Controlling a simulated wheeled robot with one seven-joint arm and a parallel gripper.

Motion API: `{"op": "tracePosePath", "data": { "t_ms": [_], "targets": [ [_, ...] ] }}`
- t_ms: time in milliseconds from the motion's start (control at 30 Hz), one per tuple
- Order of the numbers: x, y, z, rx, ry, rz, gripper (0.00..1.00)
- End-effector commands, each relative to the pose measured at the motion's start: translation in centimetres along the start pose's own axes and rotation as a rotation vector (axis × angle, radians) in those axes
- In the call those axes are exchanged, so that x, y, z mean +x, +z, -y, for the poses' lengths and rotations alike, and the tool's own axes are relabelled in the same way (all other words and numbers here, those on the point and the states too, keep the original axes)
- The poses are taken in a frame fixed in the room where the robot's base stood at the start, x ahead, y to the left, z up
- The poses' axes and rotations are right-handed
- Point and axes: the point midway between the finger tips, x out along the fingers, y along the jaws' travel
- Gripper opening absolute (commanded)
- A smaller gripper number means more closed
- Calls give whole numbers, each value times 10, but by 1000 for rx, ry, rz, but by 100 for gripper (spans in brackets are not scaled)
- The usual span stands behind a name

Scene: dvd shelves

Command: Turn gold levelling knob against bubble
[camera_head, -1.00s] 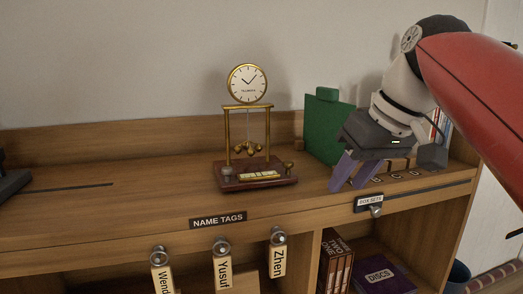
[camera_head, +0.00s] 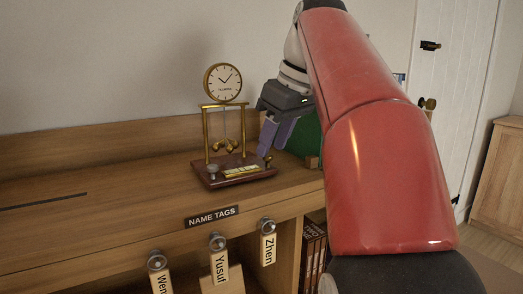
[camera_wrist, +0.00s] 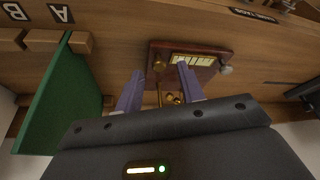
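The clock (camera_head: 223,82) stands on the shelf top, with brass posts on a dark red base (camera_head: 240,179). The gold knob (camera_head: 268,158) is at the base's right end, close by my purple fingertips. A silver knob (camera_head: 212,169) is at the left end, and the pale bubble vial (camera_head: 240,171) lies between them. My gripper (camera_head: 273,149) is open. In the wrist view, its fingers (camera_wrist: 160,85) spread to either side of the gold knob (camera_wrist: 158,65), which appears just beyond the tips. I cannot tell whether a finger touches it. The bubble is too small to read.
A green panel (camera_wrist: 55,95) stands close beside my gripper. Name tags (camera_head: 268,247) hang on knobs along the front edge. My red arm covers the shelf's right end. The shelf left of the clock is mostly clear.

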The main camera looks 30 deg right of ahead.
Motion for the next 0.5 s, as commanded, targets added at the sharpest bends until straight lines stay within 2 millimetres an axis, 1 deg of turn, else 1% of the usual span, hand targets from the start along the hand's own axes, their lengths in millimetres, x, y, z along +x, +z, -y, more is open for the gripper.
{"op": "tracePosePath", "data": {
  "t_ms": [33, 133, 433, 467, 500],
  "targets": [
    [7, -1, -3, 0, -1, 2, 39],
    [14, -2, -8, 0, -2, 1, 39],
    [17, -2, -10, -1, 0, -1, 39],
    [17, -2, -10, -1, 0, -1, 36],
    [17, -2, -10, -1, 0, -1, 31]
  ]
}}
